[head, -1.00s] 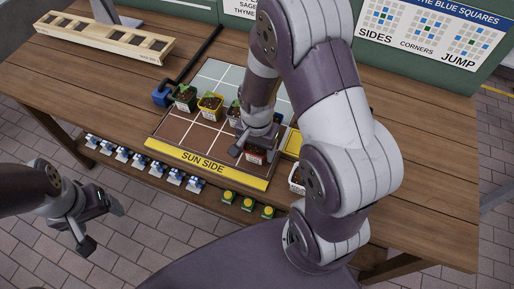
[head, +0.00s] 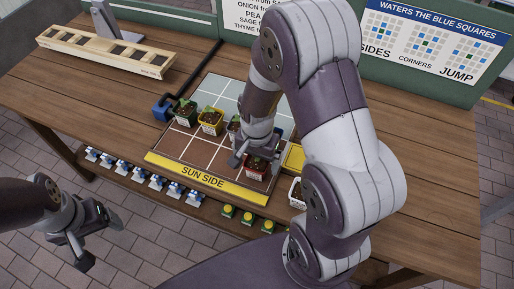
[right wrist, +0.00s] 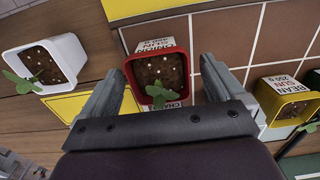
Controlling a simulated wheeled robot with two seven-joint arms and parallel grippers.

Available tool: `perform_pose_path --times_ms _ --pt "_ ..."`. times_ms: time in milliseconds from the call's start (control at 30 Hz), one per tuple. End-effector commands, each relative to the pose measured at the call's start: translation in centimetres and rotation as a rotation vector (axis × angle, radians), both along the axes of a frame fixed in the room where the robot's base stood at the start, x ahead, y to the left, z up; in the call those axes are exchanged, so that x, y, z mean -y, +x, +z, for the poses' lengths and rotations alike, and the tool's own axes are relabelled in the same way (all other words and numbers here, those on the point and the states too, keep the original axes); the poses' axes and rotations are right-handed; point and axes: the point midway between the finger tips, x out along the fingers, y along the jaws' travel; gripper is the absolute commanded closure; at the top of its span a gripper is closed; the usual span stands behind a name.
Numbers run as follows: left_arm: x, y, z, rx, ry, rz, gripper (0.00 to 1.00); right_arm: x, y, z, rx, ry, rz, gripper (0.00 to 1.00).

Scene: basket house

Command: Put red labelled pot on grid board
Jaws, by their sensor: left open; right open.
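The red pot (head: 257,170) has a white label, dark soil and a small green seedling. It stands at the front right corner of the grid board (head: 190,146), on or at the edge of the brown tiles. It also shows in the right wrist view (right wrist: 158,75). My right gripper (head: 252,155) is open close behind and above the pot. In the right wrist view its fingers (right wrist: 156,88) are spread on either side of the pot, with gaps showing. My left gripper (head: 98,238) is open and empty, off the table's front left.
Green and yellow pots (head: 210,122) stand on the board's left part, with another partly hidden by my arm. A white pot (head: 296,192) stands right of the board, near a yellow pad (head: 294,157). A wooden rack (head: 105,50) lies at the back left. The table's right side is clear.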

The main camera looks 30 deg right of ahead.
Motion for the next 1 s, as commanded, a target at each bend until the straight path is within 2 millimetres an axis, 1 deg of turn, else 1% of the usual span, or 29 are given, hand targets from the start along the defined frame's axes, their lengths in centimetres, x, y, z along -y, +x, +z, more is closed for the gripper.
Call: perform_pose_path --times_ms 33,200,300,400,467,567,600,700,800,1000 --pt "0.0 0.0 0.3 0.000 0.000 0.000 0.19 0.0 0.2 1.6 0.007 -0.001 0.000 0.04" --pt "0.0 0.0 0.8 0.000 0.000 0.000 0.19 0.0 0.1 6.1 0.007 -0.001 0.000 0.04" --pt "0.0 0.0 0.9 0.000 0.000 0.000 0.19 0.0 0.1 8.1 0.004 0.000 0.000 0.04" --pt "0.0 0.0 1.0 0.000 0.000 0.000 0.19 0.0 0.0 9.2 0.003 0.000 0.007 0.04" --pt "0.0 0.0 1.0 0.000 0.000 0.000 0.19 -0.3 -0.4 9.5 0.011 -0.001 0.087 0.04" --pt "0.0 0.0 1.0 0.000 0.000 0.000 0.19 -1.3 -2.0 9.4 0.051 -0.010 0.414 0.04" --pt "0.0 0.0 1.0 0.000 0.000 0.000 0.19 -1.7 -2.7 9.3 0.070 -0.018 0.551 0.04" --pt "0.0 0.0 1.0 0.000 0.000 0.000 0.19 -2.3 -3.9 9.0 0.102 -0.039 0.802 0.04" --pt "0.0 0.0 1.0 0.000 0.000 0.000 0.19 -2.5 -4.3 8.9 0.113 -0.047 0.888 0.04" --pt "0.0 0.0 1.0 0.000 0.000 0.000 0.19 -2.5 -4.3 8.9 0.113 -0.048 0.888 0.04"
